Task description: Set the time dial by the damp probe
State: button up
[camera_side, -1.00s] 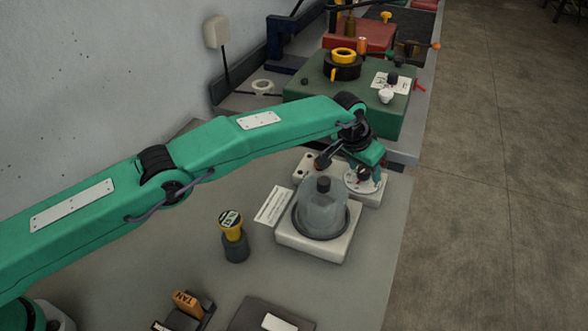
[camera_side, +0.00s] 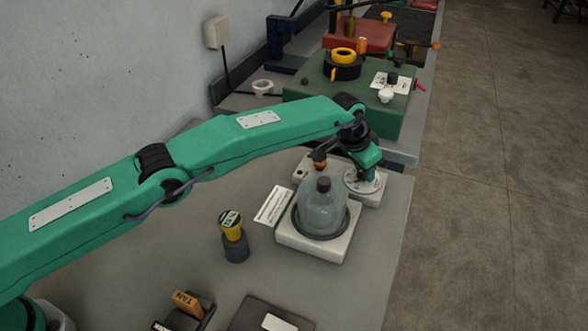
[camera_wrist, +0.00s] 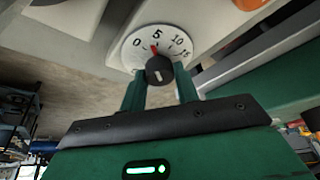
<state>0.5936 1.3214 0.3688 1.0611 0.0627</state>
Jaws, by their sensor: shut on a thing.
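The time dial (camera_wrist: 146,40) is a white disc marked 0, 5, 10 and 15, with a black knob (camera_wrist: 154,63) at its centre. A red mark on it points close to 5. My gripper (camera_wrist: 161,85) is shut on the knob, one green finger on each side. In the side view my gripper (camera_side: 363,172) reaches down onto the dial (camera_side: 376,185), hiding much of it. A yellow-topped piece with a small label or display (camera_side: 231,222) stands upright in a dark holder; it may be the damp probe. Its reading is too small to tell.
A glass dome (camera_side: 322,215) on a pale base (camera_side: 312,245) stands just in front of the dial. A white card (camera_side: 273,205) lies beside it. A green unit (camera_side: 310,90) stands behind.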

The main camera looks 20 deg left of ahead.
jog(key=shift+r+m, duration=0.1)
jog(key=shift+m, duration=0.5)
jog(key=o, duration=1)
jog(key=shift+c, duration=0.2)
jog(key=shift+r, duration=0.15)
jog(key=v, duration=0.7)
jog(key=shift+a+r, duration=0.2)
jog(key=shift+r, duration=0.05)
jog(key=shift+s, duration=0.1)
